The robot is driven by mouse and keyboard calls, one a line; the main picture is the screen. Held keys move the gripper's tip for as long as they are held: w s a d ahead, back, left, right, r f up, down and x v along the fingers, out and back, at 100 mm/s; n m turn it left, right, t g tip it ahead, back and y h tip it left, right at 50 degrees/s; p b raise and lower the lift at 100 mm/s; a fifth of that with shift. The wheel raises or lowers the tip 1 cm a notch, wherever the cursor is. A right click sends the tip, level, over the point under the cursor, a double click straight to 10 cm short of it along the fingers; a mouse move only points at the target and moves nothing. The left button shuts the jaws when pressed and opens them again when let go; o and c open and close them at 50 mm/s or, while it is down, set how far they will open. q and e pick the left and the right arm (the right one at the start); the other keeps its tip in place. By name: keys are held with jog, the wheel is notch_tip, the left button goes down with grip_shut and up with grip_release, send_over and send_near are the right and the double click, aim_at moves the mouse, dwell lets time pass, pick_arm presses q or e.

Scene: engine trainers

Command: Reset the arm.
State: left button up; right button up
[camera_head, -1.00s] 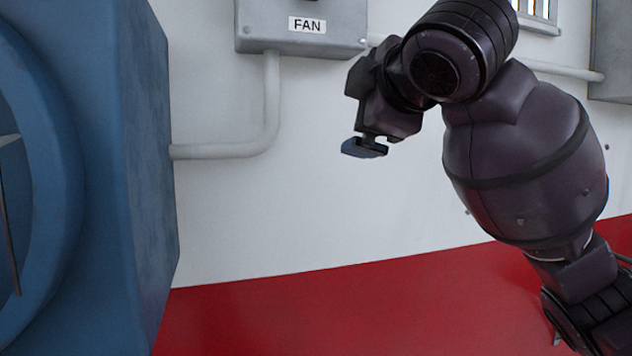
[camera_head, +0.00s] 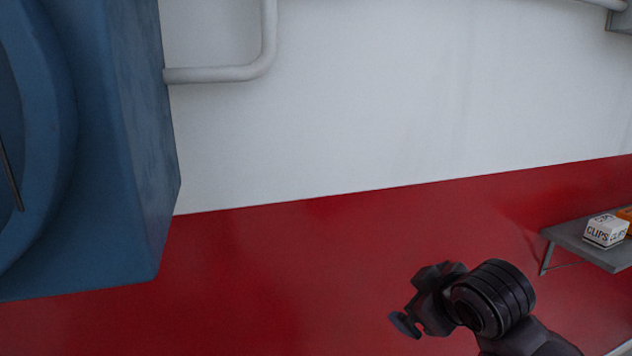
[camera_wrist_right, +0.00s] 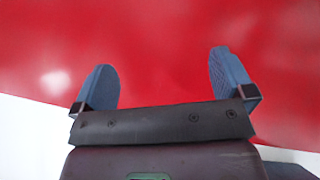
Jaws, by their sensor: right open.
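My right gripper (camera_head: 405,322) is low in the head view, right of centre, in front of the red lower part of the wall. In the right wrist view its two blue-grey fingers (camera_wrist_right: 165,85) stand wide apart with nothing between them. My left gripper does not show.
A large blue fan housing (camera_head: 120,150) fills the left side. A grey pipe (camera_head: 225,73) runs on the white wall (camera_head: 380,100) above the red band (camera_head: 260,270). At the right, a grey shelf (camera_head: 590,243) holds a white CLIPS box (camera_head: 604,232) and an orange box (camera_head: 626,214).

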jog(key=s+d+f+m+g+h, duration=0.25)
jog(key=s+d+f+m, duration=0.25)
jog(key=s+f, duration=0.75)
jog(key=s+d+f+m+g+h, duration=0.1)
jog(key=s+d+f+m+g, duration=0.4)
jog(key=s+f, duration=0.8)
jog(key=w+f+n+t+y, duration=0.1)
jog(key=w+f+t, duration=0.4)
jog(key=f+t, duration=0.2)
jog(key=shift+w+d+f+n+t, duration=0.2)
jog(key=shift+w+d+n+t, duration=0.15)
jog(key=shift+t, duration=0.9)
jog(key=shift+s, duration=0.1)
